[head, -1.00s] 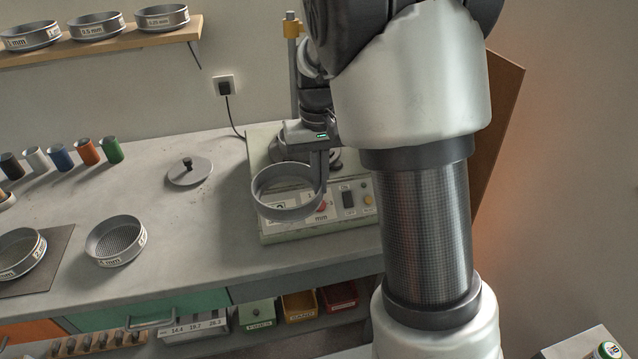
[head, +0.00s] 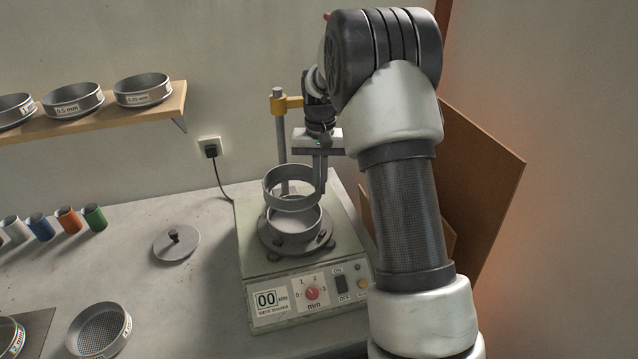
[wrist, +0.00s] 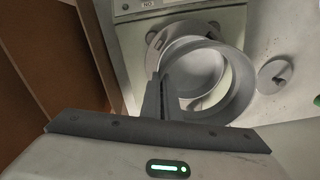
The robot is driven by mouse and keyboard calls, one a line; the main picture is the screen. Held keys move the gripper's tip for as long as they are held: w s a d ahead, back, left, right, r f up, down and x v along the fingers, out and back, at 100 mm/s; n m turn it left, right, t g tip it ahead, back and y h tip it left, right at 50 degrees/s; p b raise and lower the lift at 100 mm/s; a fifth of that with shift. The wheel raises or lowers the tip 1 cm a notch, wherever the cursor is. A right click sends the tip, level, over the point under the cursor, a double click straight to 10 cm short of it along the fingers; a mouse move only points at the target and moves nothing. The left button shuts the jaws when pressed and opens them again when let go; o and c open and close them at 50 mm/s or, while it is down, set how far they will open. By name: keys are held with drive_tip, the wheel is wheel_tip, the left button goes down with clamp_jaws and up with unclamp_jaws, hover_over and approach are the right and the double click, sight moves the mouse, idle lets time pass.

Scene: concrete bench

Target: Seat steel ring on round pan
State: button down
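The steel ring (head: 274,193) is an open grey hoop, held at its right wall by my gripper (head: 320,180). It hangs above the round pan (head: 293,231), apparently just clear of it, and hides the pan's back part. The pan sits on the round plate of the sieve shaker (head: 250,262). In the wrist view the ring (wrist: 240,98) is in front of the pan (wrist: 190,68). The pan shows through the ring, off-centre toward the upper left. My gripper's fingers (wrist: 163,98) are shut on the ring's wall.
A post with a yellow clamp (head: 287,104) stands behind the pan, close to my gripper. A lid with a knob (head: 176,243) lies on the bench to the left. A mesh sieve (head: 99,329) is at front left. Brown boards (head: 490,160) lean at the right.

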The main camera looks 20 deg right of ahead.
drive_tip(key=shift+s+f+b, duration=0.15)
drive_tip(key=shift+f+b, duration=1.65)
drive_tip(key=shift+f, duration=0.95)
drive_tip(key=shift+f, duration=0.6)
drive_tip(key=c, duration=1.9)
unclamp_jaws()
drive_tip(key=shift+c, duration=0.2)
wheel_tip(320, 180, up, 18)
drive_tip(key=shift+f, duration=0.25)
